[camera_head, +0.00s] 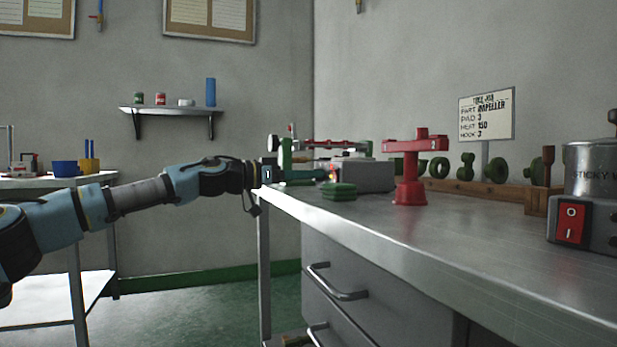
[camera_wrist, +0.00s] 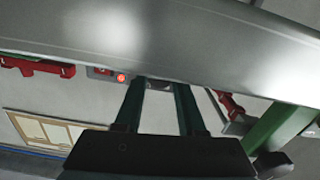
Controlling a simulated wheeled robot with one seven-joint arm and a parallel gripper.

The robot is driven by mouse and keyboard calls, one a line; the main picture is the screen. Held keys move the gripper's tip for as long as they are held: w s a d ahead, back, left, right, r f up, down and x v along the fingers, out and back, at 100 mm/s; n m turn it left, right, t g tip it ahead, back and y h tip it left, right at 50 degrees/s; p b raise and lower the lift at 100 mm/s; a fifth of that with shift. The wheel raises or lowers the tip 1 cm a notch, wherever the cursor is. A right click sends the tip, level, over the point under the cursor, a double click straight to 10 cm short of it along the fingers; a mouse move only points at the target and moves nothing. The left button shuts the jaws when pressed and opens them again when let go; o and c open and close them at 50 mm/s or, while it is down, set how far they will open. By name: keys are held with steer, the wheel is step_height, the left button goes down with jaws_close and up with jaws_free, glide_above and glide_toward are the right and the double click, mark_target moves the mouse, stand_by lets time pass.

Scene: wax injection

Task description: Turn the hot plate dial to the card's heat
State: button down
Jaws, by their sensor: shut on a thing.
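The job card (camera_head: 487,115) stands at the back of the bench and reads part IMPELLER, pad 3, heat 150, hook 3. The hot plate (camera_head: 368,175) is a grey box on the bench's far part, left of the red stand. My gripper (camera_head: 322,178) reaches its left side with its green fingers. In the wrist view, my gripper (camera_wrist: 160,86) is shut on the small dark hot plate dial (camera_wrist: 158,84). The dial's marks and setting cannot be read. A red light (camera_wrist: 121,77) glows beside the fingers.
Green pads (camera_head: 339,191) lie on the bench (camera_head: 450,235) just in front of the hot plate. A red stand (camera_head: 411,175) rises right of it. A wooden rack (camera_head: 470,190) with green parts and a steel pot (camera_head: 592,172) stand further right. The bench's front middle is clear.

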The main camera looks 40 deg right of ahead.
steer(key=c, duration=0.5)
jaws_free()
steer(key=p+v, duration=0.1)
steer(key=v, duration=0.9)
steer(key=shift+w+a, duration=0.15)
steer(key=shift+a, duration=0.25)
